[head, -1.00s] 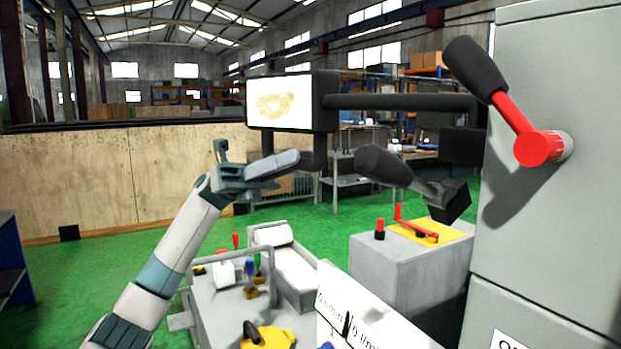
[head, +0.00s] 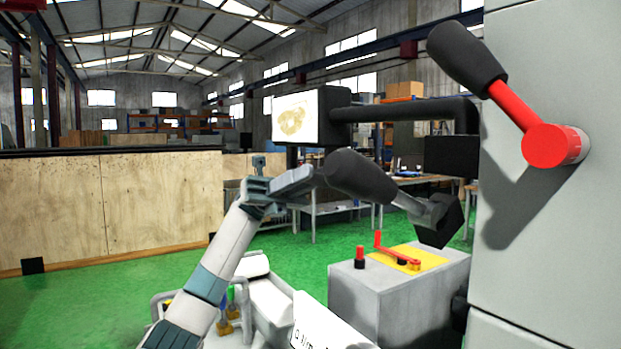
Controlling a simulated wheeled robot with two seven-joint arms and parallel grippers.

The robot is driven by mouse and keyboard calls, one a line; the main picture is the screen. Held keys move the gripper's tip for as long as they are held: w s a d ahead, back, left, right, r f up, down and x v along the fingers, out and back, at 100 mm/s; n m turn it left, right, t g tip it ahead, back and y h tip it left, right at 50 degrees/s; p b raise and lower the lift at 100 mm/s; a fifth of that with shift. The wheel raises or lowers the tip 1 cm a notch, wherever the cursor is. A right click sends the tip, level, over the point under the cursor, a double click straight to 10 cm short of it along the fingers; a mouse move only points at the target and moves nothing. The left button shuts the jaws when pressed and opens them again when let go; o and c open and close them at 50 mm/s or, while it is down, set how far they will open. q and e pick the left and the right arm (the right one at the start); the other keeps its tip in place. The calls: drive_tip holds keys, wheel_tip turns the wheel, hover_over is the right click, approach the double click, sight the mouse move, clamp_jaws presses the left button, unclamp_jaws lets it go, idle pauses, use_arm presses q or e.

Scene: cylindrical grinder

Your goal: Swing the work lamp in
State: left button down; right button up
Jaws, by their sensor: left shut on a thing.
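What looks like the work lamp has a dark tapered head (head: 360,174), a short grey neck (head: 408,203) and a black block (head: 440,220) at its right end. It hangs left of the big grey cabinet. My left gripper (head: 308,178) comes up from the lower left and is shut on the left end of the dark head. The fingertips overlap that end, so the exact contact is hidden. My right gripper is not in view.
A bright panel in a black housing (head: 341,113) hangs on a black arm behind the lamp. A red lever (head: 552,146) with a black grip juts from the grey cabinet (head: 545,230). A grey box (head: 355,290) with a yellow plate stands below.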

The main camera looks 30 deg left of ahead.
use_arm(q)
drive_tip(key=shift+r, duration=0.2)
